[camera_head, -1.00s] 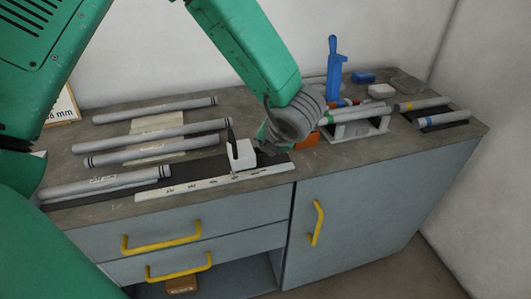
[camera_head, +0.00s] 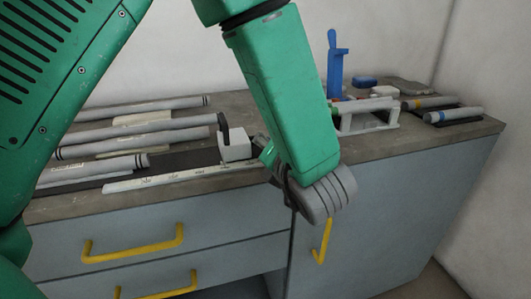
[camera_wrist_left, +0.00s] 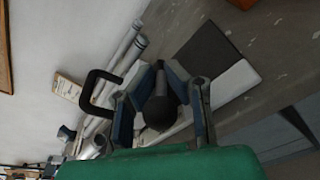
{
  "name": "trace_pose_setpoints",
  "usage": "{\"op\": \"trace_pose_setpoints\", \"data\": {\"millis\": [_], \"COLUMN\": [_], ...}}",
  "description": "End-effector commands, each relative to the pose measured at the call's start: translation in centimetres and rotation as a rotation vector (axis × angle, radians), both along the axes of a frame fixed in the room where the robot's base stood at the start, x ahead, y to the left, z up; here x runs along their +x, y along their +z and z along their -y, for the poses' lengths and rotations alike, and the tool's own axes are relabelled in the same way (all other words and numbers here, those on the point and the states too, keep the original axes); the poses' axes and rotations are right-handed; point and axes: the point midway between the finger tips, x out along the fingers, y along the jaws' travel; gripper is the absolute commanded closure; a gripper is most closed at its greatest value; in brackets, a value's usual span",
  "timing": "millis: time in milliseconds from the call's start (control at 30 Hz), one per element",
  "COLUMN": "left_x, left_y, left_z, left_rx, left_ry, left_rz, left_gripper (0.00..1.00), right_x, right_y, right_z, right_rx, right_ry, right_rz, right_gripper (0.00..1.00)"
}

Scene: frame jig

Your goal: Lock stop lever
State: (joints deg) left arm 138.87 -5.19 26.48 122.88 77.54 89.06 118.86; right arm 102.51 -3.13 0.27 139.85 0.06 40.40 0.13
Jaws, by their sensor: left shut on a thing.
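The stop (camera_head: 235,149) is a white block on the long white rail (camera_head: 185,178) near the bench front. A dark curved piece (camera_head: 222,130) stands up at its left side. My left gripper (camera_head: 266,153) is just right of the block, its fingertips partly hidden by my arm. In the left wrist view, the left gripper (camera_wrist_left: 160,88) is shut on a dark round-ended knob (camera_wrist_left: 159,112), which looks like the lever's. A black bent handle (camera_wrist_left: 88,88) shows left of the fingers. How far the lever is turned cannot be told. My right gripper is not in view.
Several grey tubes (camera_head: 140,137) lie on the bench at the left. A white rack (camera_head: 367,116), a blue upright tool (camera_head: 337,66) and more tubes (camera_head: 453,115) stand at the right. Yellow handles (camera_head: 135,243) stick out from the grey cabinet front.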

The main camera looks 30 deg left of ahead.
Motion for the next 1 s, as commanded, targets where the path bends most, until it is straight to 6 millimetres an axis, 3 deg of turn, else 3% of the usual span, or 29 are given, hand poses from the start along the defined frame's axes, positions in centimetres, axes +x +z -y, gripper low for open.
{"op": "trace_pose_setpoints", "data": {"millis": [33,567,600,633,1000], "left_x": [-0.26,-0.37,-0.38,-0.38,-0.18], "left_y": [-0.90,-0.91,-0.91,-0.91,-0.59], "left_z": [0.18,0.20,0.21,0.21,0.13], "left_rx": [0.000,0.017,0.016,0.016,0.019], "left_ry": [-0.003,-0.003,-0.003,-0.003,-0.002], "left_rz": [-0.009,-0.001,-0.001,-0.001,0.008], "left_gripper": [1.00,1.00,0.83,0.72,0.70], "right_x": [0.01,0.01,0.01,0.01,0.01], "right_y": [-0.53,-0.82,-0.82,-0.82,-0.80], "right_z": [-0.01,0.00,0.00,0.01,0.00], "right_rx": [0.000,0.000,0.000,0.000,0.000], "right_ry": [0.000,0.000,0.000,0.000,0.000], "right_rz": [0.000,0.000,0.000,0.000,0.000], "right_gripper": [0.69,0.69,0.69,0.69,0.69]}}
